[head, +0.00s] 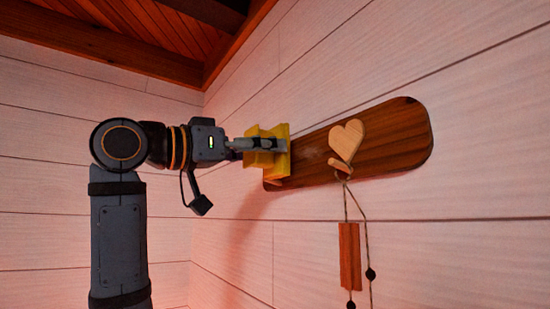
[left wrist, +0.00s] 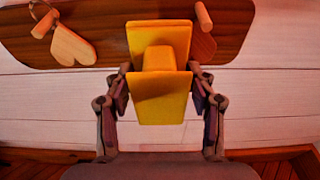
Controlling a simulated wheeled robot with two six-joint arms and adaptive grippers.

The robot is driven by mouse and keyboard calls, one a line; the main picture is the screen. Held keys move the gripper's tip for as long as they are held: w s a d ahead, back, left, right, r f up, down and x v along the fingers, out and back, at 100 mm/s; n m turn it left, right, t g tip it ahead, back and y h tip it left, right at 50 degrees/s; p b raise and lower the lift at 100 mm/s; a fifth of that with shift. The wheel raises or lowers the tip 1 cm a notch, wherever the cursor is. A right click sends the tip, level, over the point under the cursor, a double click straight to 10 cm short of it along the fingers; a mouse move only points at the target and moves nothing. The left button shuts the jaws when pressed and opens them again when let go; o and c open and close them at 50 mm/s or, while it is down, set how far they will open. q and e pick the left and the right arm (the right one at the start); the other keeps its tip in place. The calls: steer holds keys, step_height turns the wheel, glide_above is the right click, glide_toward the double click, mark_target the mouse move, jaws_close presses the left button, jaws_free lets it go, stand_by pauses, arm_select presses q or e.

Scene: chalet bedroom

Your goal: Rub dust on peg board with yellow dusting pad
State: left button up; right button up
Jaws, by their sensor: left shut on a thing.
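The brown wooden peg board (head: 395,140) is mounted on the white plank wall, and its left end is partly hidden behind the yellow dusting pad (head: 281,160). A faint pale patch, perhaps dust (head: 313,153), shows on the board just right of the pad. My left gripper (head: 270,145) is shut on the pad's yellow block handle, with the pad's flat face toward the board. I cannot tell whether pad and board touch. In the left wrist view the pad (left wrist: 160,35) sits between both fingers, with the board (left wrist: 100,18) behind it. My right gripper is not in view.
A wooden heart (head: 346,139) hangs on a peg (head: 340,165) of the board. A cord with a wooden block (head: 349,255) and dark beads hangs below. Another peg (left wrist: 204,17) shows beside the pad in the left wrist view. The wall around the board is bare.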

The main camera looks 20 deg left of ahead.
arm_select(q)
steer(key=shift+v, duration=1.15)
steer(key=shift+d+r, duration=0.1)
steer(key=shift+r, duration=0.15)
steer(key=shift+w, duration=0.1)
steer(key=v, duration=0.2)
steer(key=b+v, duration=0.1)
steer(key=shift+r, duration=0.2)
